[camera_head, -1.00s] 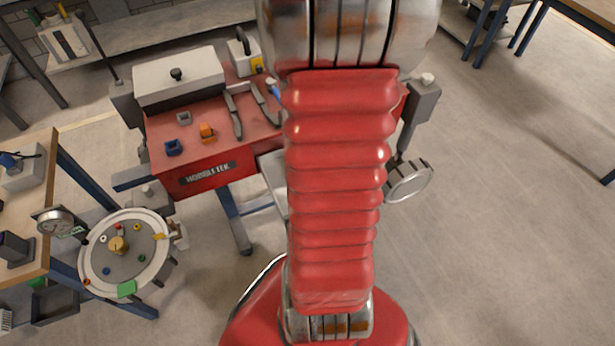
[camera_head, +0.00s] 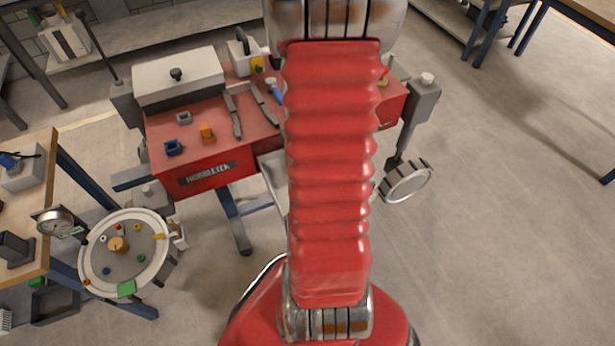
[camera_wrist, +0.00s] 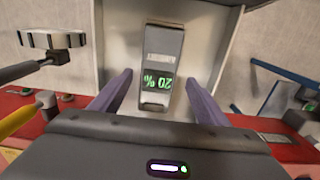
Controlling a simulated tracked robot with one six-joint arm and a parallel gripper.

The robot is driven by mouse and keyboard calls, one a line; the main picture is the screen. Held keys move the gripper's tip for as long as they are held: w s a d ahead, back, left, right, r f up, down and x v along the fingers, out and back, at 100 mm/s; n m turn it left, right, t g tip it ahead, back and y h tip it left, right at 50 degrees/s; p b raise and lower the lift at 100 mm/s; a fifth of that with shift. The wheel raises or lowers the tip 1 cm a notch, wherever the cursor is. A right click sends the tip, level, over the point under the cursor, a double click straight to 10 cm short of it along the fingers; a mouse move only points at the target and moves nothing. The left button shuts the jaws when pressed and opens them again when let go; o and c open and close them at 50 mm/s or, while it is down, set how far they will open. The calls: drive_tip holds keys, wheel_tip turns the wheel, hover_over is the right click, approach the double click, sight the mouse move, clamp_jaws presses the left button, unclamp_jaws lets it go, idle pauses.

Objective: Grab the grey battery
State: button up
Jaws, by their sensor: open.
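The grey battery (camera_wrist: 160,62) shows in the wrist view, a long block with a green "20 %" display on its face. It lies in a pale tray (camera_wrist: 212,45). My gripper (camera_wrist: 158,80) is open, with one purple finger to the left and one to the right of the battery's near end. I cannot tell how far the fingers are above it. In the head view my arm hides the gripper and the battery.
A red bench (camera_head: 205,170) carries a white lidded box (camera_head: 180,80), small blue and orange blocks, and tongs. A round dial table (camera_head: 125,265) stands at the left. A grey wheel (camera_head: 405,182) sticks out at the right. Floor at the right is clear.

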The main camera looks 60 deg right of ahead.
drive_tip(key=shift+d+f, duration=0.1)
drive_tip(key=shift+f, duration=2)
clamp_jaws()
